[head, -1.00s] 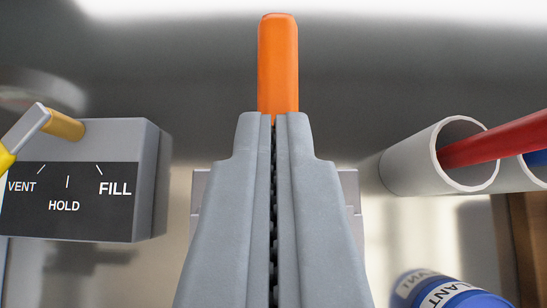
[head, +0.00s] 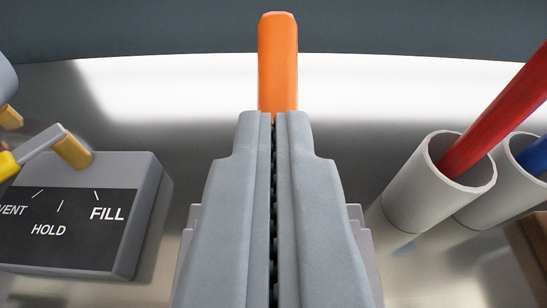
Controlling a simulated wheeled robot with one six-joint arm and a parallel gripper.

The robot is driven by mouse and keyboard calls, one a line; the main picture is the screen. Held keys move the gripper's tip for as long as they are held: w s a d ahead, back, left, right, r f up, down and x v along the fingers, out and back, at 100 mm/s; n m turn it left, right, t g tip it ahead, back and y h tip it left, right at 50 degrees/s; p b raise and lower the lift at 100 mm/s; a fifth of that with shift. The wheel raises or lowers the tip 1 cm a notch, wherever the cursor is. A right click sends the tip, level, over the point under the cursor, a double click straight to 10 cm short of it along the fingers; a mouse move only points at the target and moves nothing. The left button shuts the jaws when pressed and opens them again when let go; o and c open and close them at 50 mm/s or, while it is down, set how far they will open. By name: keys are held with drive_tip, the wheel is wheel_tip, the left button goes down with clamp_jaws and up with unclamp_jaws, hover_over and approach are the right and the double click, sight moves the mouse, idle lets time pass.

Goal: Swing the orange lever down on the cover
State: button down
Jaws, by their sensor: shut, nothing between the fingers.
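The orange lever (head: 278,62) stands upright in the middle of the head view, just beyond the tips of my gripper. My gripper (head: 276,118) is shut with no gap showing between its fingers. Its tips overlap the lower end of the lever in the picture; I cannot tell whether they touch it. The lever's lower end and its mount are hidden behind my gripper. Part of a grey block (head: 363,235) shows on either side behind the fingers. The shiny metal surface behind the lever may be the cover; I cannot tell.
At left is a grey box (head: 70,230) marked VENT, HOLD and FILL, with a yellow-tipped handle (head: 40,146) above it. At right, two grey tubes (head: 407,196) hold a red rod (head: 495,115) and a blue rod (head: 535,155). A brown edge shows at lower right.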

drive_tip(key=shift+s+f+t, duration=0.15)
drive_tip(key=shift+s+t, duration=0.05)
drive_tip(key=shift+t, duration=0.3)
drive_tip(key=shift+s+f, duration=0.9)
drive_tip(key=shift+f, duration=0.4)
drive_tip(key=shift+s, duration=0.15)
drive_tip(key=s+r, duration=0.1)
drive_tip(key=s, duration=0.7)
drive_tip(key=s+r, duration=0.2)
drive_tip(key=s, duration=0.7)
drive_tip(key=shift+r, duration=0.3)
drive_tip(key=s+r+t, duration=0.1)
drive_tip(key=s+r, duration=1.1)
drive_tip(key=s, duration=0.3)
drive_tip(key=shift+s+t, duration=0.25)
drive_tip(key=shift+t, duration=0.05)
drive_tip(key=shift+f, duration=0.1)
idle(0.7)
